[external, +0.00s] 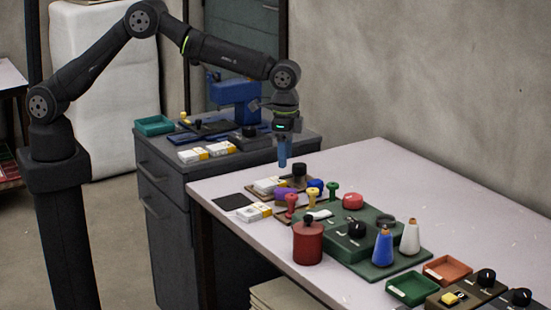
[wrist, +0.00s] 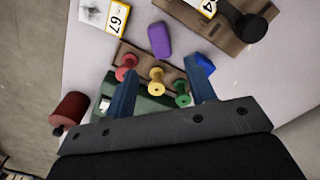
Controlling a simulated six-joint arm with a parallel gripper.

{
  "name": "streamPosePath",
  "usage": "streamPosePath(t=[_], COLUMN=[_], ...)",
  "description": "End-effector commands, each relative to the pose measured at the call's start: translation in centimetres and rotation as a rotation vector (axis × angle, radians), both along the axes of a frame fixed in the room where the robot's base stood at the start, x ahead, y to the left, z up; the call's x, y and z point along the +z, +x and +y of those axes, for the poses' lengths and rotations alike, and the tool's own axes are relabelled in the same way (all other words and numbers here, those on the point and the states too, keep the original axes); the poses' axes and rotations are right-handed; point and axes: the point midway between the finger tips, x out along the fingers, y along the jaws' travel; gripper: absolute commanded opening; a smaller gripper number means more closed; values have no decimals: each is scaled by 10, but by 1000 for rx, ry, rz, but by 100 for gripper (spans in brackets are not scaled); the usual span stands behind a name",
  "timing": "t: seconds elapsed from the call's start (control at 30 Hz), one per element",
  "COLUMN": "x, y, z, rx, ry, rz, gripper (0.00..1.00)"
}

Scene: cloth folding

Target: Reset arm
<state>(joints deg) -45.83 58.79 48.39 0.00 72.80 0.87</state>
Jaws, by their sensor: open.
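My gripper (external: 282,163) hangs pointing down above the far left part of the pale table (external: 450,185). In the wrist view my gripper (wrist: 162,85) shows its two blue fingers wide apart with nothing held between them. Below it are a purple block (wrist: 159,40) and a row of red (wrist: 126,67), yellow (wrist: 156,80) and green (wrist: 182,92) knobbed pegs on a brown strip. In the external view the pegs stand near the table's left side, below the gripper. No cloth is clearly visible.
A red canister (external: 308,243), a green panel (external: 345,258), blue and white cones (external: 383,247), and green (external: 411,289) and orange trays (external: 447,269) crowd the table's front. A grey cabinet (external: 165,185) with several items stands behind. The table's right rear is clear.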

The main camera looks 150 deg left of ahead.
Motion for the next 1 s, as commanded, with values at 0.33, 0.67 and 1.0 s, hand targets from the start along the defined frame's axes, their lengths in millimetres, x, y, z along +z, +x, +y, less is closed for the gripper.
streamPosePath(t=[0.33,0.67,1.0], x=[-68,-94,-71], y=[-1,1,0], z=[-1,1,0], rx=[0,0,0], ry=[-4,3,0], rz=[4,-3,0], gripper=[50,50,50])
